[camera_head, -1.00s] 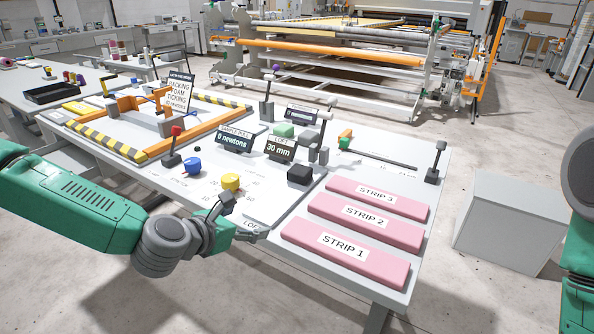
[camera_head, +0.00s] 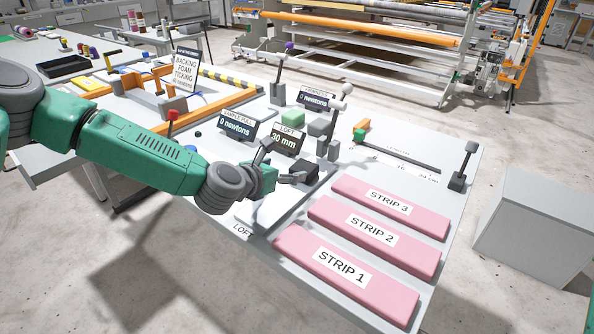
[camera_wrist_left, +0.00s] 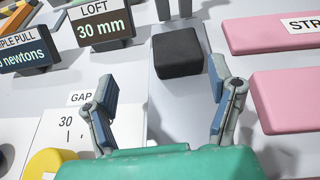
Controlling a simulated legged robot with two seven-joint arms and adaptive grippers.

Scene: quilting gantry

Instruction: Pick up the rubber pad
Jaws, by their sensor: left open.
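A black block (camera_head: 304,171), which looks like the rubber pad, sits on the grey loft plate in front of the "30 mm" sign (camera_head: 286,140). It also shows in the left wrist view (camera_wrist_left: 178,53), upright and clear, beyond my fingertips. My left gripper (camera_head: 282,164) is open and empty, reaching in from the left just short of the block. In the left wrist view its two fingers (camera_wrist_left: 162,82) are spread apart, with the block ahead and slightly right of the middle between them. My right gripper is not in view.
Pink strips (camera_head: 345,277) lie to the right of the plate. A yellow knob (camera_wrist_left: 48,163) is at lower left in the wrist view.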

